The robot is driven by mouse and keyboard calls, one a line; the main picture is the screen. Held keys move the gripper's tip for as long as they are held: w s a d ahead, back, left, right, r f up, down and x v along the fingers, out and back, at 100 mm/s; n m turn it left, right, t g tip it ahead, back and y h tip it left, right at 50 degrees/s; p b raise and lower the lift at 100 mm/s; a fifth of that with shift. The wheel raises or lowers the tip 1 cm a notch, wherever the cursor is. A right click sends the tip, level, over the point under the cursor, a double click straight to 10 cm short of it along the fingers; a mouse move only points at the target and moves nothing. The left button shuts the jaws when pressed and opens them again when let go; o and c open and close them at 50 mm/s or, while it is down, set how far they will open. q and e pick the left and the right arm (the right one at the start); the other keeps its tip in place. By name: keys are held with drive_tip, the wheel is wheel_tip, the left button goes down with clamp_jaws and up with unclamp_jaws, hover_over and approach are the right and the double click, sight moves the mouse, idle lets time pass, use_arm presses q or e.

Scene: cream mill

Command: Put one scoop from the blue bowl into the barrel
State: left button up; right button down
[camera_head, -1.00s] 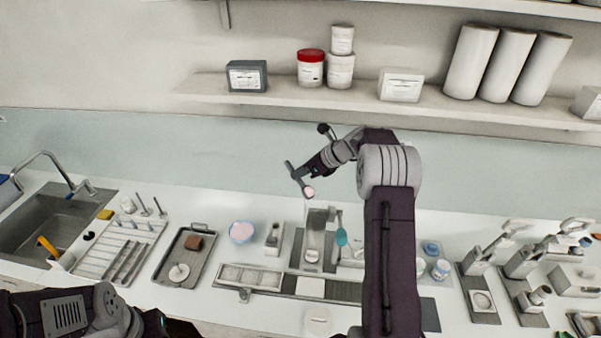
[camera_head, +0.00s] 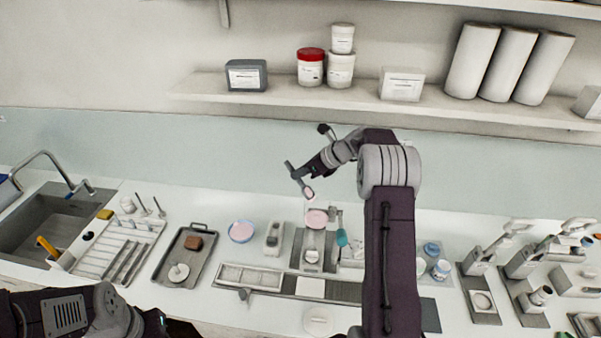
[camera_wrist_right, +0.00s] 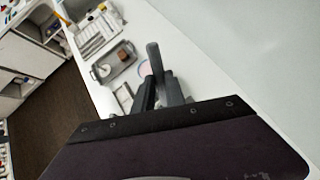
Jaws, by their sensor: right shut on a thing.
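My right gripper (camera_head: 300,174) is shut on a grey scoop (camera_head: 308,193), held tilted high above the counter. The scoop's head still looks pinkish. Below it stands the clear barrel (camera_head: 314,240), with a pink mass (camera_head: 316,218) at its top; I cannot tell how deep it sits. The blue bowl (camera_head: 241,231) with pink contents stands on the counter to the left. In the right wrist view the scoop (camera_wrist_right: 154,60) rises between the fingers and partly hides the bowl's rim (camera_wrist_right: 142,68). My left gripper (camera_head: 160,322) is at the bottom left, its jaws unclear.
A tray (camera_head: 186,254) with a brown block, a drying rack (camera_head: 118,246) and a sink (camera_head: 48,222) lie left. A teal-headed utensil (camera_head: 341,237) stands right of the barrel. A shelf (camera_head: 280,94) with jars runs above. Machines (camera_head: 478,290) stand right.

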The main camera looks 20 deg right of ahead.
drive_tip(key=shift+w+r+p, duration=0.1)
drive_tip(key=shift+r+p, duration=0.05)
drive_tip(key=shift+p, duration=0.25)
drive_tip(key=shift+a, duration=0.1)
drive_tip(key=shift+w, duration=0.1)
idle(0.3)
drive_tip(key=r+p, duration=0.2)
drive_tip(key=shift+w+p, duration=0.2)
drive_tip(key=shift+p, duration=0.1)
wheel_tip(320, 180, up, 4)
drive_tip(key=p, duration=0.4)
drive_tip(key=shift+s, duration=0.15)
drive_tip(key=shift+f, duration=0.2)
